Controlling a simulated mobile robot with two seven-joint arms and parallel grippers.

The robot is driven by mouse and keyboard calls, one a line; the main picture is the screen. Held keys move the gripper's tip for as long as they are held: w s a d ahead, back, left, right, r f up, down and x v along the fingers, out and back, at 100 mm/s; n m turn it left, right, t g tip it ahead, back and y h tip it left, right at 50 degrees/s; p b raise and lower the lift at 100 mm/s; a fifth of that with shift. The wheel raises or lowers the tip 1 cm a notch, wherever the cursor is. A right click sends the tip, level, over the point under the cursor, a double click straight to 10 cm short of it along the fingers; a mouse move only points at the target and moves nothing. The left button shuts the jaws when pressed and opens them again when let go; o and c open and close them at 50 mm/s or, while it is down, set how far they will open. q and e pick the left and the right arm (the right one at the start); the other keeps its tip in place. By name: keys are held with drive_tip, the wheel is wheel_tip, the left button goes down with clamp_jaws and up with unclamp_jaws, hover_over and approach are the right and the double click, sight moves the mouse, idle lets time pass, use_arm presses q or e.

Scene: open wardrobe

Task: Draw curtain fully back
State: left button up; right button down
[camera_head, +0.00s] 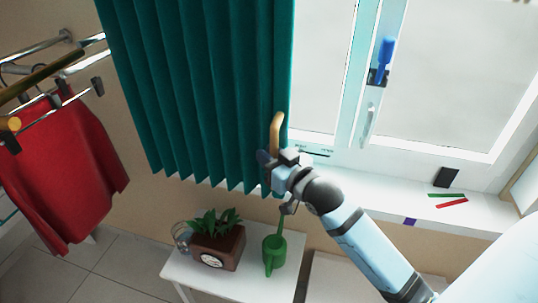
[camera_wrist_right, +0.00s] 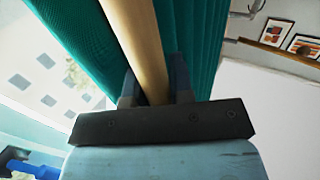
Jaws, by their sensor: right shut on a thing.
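A teal pleated curtain (camera_head: 205,85) hangs at the left of the window and covers its left part. A wooden handle (camera_head: 277,130) with a curved top stands at the curtain's right edge. My right gripper (camera_head: 270,160) is shut on this handle. In the right wrist view the wooden handle (camera_wrist_right: 138,45) runs between the two fingers (camera_wrist_right: 156,85), with the teal curtain (camera_wrist_right: 205,40) on both sides of it. My left gripper is in neither view.
A white window (camera_head: 345,75) and sill (camera_head: 380,190) lie to the right, with small items on the sill. A white table (camera_head: 205,280) below holds a potted plant (camera_head: 217,245) and a green watering can (camera_head: 274,252). A red garment (camera_head: 60,170) hangs at left.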

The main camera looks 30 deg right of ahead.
drive_tip(key=w+a+p, duration=0.2)
drive_tip(key=w+a, duration=1.1)
drive_tip(key=w, duration=0.2)
drive_tip(key=shift+w+a+p, duration=0.25)
drive_tip(key=shift+w+p, duration=0.05)
drive_tip(key=shift+w, duration=0.05)
drive_tip(key=shift+r, duration=0.1)
drive_tip(key=c, duration=1.3)
unclamp_jaws()
drive_tip(key=s+d+b, duration=0.1)
drive_tip(key=s+b, duration=0.1)
drive_tip(key=s, duration=1.1)
drive_tip(key=shift+s+d+b, duration=0.15)
drive_tip(key=shift+b, duration=0.15)
